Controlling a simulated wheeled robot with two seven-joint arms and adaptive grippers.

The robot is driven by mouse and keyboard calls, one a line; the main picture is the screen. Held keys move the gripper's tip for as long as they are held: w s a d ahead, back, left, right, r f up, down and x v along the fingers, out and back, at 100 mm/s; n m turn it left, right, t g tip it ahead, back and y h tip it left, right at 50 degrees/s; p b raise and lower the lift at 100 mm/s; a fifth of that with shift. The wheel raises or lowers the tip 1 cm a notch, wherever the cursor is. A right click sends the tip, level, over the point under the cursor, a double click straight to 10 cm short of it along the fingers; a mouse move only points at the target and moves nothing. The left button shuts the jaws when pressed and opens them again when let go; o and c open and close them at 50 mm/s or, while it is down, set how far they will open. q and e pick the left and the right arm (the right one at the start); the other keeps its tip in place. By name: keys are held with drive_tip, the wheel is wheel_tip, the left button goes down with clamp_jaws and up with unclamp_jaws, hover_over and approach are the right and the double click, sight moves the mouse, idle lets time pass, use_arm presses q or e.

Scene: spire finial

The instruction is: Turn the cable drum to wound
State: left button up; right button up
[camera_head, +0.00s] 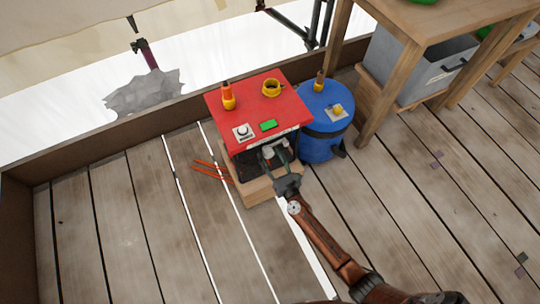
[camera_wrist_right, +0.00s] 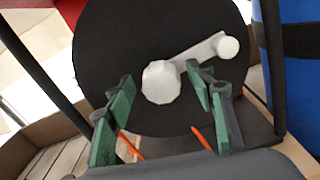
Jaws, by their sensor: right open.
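The cable drum shows in the right wrist view as a large black disc (camera_wrist_right: 115,50) with a pale hub (camera_wrist_right: 160,82) at its middle. A pale crank arm (camera_wrist_right: 200,50) runs from the hub up and right to a round knob (camera_wrist_right: 228,47). In the head view, the dark drum (camera_head: 247,165) sits under a red-topped box and is partly hidden. My right gripper (camera_head: 277,152) is in front of it, open and empty. In the wrist view, its green-padded fingers (camera_wrist_right: 165,105) lie either side of the hub; I cannot tell whether they touch anything. My left gripper is not in view.
The red box top (camera_head: 255,105) carries an orange-and-yellow item, a yellow ring, a dial and a green button. A blue barrel (camera_head: 322,140) stands close on its right. A wooden table (camera_head: 430,25) is farther right. Orange sticks (camera_head: 210,170) lie left. Plank floor is clear in front.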

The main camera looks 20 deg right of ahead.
drive_tip(key=shift+c, duration=0.4)
clamp_jaws()
